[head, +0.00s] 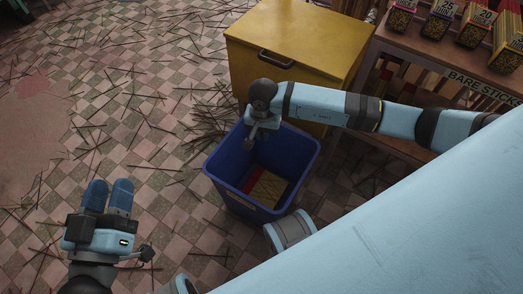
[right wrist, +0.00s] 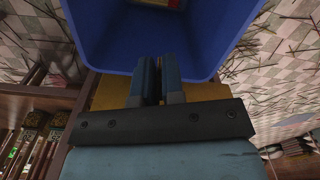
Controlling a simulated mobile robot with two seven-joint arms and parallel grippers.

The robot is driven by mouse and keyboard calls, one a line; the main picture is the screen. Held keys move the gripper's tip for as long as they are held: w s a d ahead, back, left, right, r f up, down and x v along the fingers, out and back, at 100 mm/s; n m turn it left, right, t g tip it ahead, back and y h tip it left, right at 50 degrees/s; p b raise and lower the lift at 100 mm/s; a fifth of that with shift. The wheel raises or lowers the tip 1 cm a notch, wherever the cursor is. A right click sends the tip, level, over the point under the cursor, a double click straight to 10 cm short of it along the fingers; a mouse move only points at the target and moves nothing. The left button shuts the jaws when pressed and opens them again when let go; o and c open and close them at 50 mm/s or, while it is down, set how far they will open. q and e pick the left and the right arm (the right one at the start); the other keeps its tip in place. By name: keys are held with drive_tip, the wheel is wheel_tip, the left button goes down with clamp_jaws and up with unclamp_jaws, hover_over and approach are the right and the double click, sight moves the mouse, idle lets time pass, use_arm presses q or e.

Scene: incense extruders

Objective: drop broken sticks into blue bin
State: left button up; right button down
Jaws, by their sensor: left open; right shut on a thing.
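The blue bin (head: 228,187) stands open on the tiled floor in the middle of the head view. Something yellow and red (head: 268,188) lies at its bottom. My right gripper (head: 250,142) is over the bin's far left rim, pointing down. In the right wrist view the bin wall (right wrist: 115,40) lies just beyond its fingers (right wrist: 159,75). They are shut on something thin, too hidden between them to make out. Many broken sticks (head: 205,125) are scattered over the floor. My left gripper (head: 110,185) is open and empty at the lower left, well away from the bin.
A yellow chest (head: 290,40) with a dark handle stands right behind the bin. A wooden shelf (head: 440,65) labelled "BARE STICKS" stands at the right, with several boxes of sticks on top.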

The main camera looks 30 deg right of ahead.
use_arm(q)
drive_tip(key=shift+d+f+m+g+b, duration=0.15)
drive_tip(key=shift+f+g+b, duration=0.45)
drive_tip(key=shift+f+b, duration=0.65)
drive_tip(key=shift+d+f+m+g+b, duration=0.2)
drive_tip(key=shift+f+g+b, duration=0.45)
drive_tip(key=shift+f, duration=1.05)
use_arm(e)
drive_tip(key=shift+f, duration=3)
use_arm(q)
drive_tip(key=shift+a, duration=0.15)
use_arm(e)
drive_tip(key=c, duration=1.1)
unclamp_jaws()
drive_tip(key=shift+c, duration=0.2)
use_arm(q)
wheel_tip(320, 180, up, 7)
drive_tip(key=t+p, duration=0.3)
drive_tip(key=p, duration=0.1)
drive_tip(key=shift+a+p, duration=0.25)
drive_tip(key=shift+p, duration=0.1)
use_arm(e)
wheel_tip(320, 180, up, 14)
drive_tip(key=shift+f, duration=0.1)
